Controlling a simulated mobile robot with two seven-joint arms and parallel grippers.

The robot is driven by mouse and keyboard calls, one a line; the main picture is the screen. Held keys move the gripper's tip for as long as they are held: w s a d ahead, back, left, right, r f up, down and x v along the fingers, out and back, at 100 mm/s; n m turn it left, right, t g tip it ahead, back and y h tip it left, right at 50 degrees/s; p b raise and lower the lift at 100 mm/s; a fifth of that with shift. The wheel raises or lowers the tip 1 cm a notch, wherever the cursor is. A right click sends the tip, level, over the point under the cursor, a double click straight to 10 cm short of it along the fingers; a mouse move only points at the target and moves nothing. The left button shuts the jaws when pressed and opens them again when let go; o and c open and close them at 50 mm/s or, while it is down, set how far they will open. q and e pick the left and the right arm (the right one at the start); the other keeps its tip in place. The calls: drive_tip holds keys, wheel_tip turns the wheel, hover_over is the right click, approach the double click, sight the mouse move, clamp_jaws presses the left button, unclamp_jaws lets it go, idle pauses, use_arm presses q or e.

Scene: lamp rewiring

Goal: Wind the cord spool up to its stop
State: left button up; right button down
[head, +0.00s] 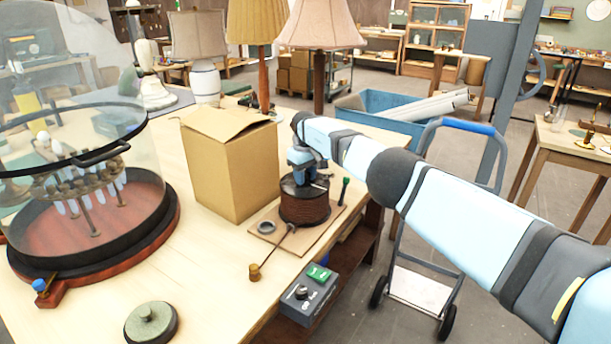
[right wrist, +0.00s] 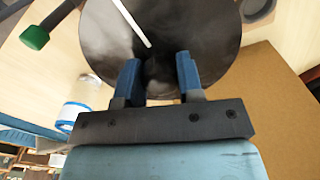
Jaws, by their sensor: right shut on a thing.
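The cord spool (head: 305,207), wound with brown cord under a dark round top, stands upright on a wooden board (head: 262,244) near the table edge. My right gripper (head: 303,172) is over the spool, shut on a dark part at its top. In the right wrist view, the gripper's blue fingers (right wrist: 158,78) stand on either side of that part, above the black disc (right wrist: 205,25). A thin white strip (right wrist: 132,22) lies across the disc. A green-topped lever (head: 346,181) stands beside the spool and also shows in the wrist view (right wrist: 35,37). My left gripper is out of view.
A cardboard box (head: 235,175) stands close behind the spool to its left. A cord runs from the spool to a small brass piece (head: 254,272). A control box (head: 308,296) with a green switch is at the table's edge. A glass dome (head: 85,190) fills the left.

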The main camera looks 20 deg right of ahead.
drive_tip(key=shift+m, duration=0.4)
drive_tip(key=c, duration=0.8)
unclamp_jaws()
drive_tip(key=shift+o, duration=0.2)
drive_tip(key=shift+r, duration=0.1)
